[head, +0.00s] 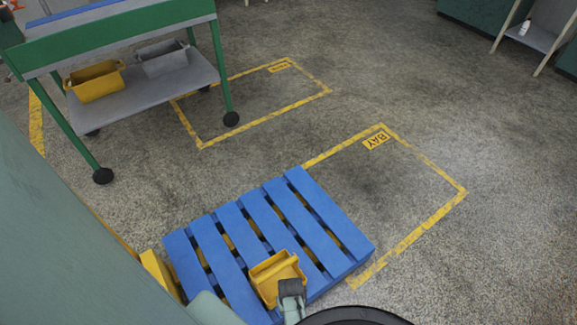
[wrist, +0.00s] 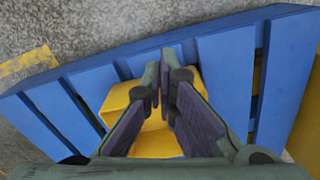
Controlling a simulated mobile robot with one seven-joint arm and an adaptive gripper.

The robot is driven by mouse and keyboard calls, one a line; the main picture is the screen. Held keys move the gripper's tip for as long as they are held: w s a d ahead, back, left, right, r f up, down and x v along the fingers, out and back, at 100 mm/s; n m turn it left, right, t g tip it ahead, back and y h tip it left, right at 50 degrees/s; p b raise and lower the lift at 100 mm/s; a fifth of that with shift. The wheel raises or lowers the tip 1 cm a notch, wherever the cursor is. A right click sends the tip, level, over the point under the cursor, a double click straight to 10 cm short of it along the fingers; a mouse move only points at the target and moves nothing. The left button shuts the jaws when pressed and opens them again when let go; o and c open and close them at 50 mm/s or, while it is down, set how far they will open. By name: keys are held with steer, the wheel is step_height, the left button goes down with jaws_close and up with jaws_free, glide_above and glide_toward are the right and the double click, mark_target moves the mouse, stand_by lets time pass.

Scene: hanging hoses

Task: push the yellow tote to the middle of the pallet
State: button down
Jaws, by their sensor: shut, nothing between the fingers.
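The yellow tote (head: 268,268) sits on the blue pallet (head: 325,212), toward the pallet's near edge, below its middle in the head view. The pallet has several slats with gaps between them. My gripper (head: 291,287) is at the tote's near side in the head view, covering part of it. In the wrist view my gripper (wrist: 162,88) is shut and empty, with its fingertips in front of the yellow tote (wrist: 118,100). I cannot tell whether they touch it. The pallet's slats (wrist: 225,80) show on both sides of the tote.
A green-framed cart (head: 130,35) at upper left carries another yellow tote (head: 95,83) and a grey tote (head: 162,58) on its lower shelf. A yellow object (head: 158,274) stands at the pallet's left corner. Yellow floor markings (head: 425,228) outline open floor beyond the pallet.

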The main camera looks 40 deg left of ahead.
mark_target(273, 259)
steer(key=f+b, duration=0.2)
steer(key=f, duration=0.1)
steer(key=w+a+f+b, duration=0.1)
steer(key=f+b, duration=0.1)
steer(key=b, duration=0.1)
steer(key=a+f+b, duration=0.1)
steer(key=f+b, duration=0.2)
steer(key=shift+w+a+f, duration=0.15)
steer(key=shift+w+f, duration=0.15)
steer(key=shift+f, duration=0.05)
steer(key=shift+w+a+r, duration=0.2)
steer(key=shift+w+a, duration=0.2)
steer(key=shift+a, duration=0.15)
steer(key=shift+a, duration=0.1)
steer(key=w+a+b, duration=0.2)
steer(key=w+a, duration=0.1)
steer(key=a, duration=0.1)
steer(key=w+a+b, duration=0.3)
steer(key=w+a, duration=0.1)
steer(key=a, duration=0.1)
steer(key=w+a+b, duration=0.2)
steer(key=w+a, duration=0.1)
steer(key=a, duration=0.2)
steer(key=shift+w+a+f, duration=0.1)
steer(key=shift+w+f, duration=0.05)
steer(key=shift+f, duration=0.05)
steer(key=shift+w+a+r+b, duration=0.15)
steer(key=shift+w+a+b, duration=0.1)
steer(key=shift+a+b, duration=0.1)
steer(key=shift+d, duration=0.1)
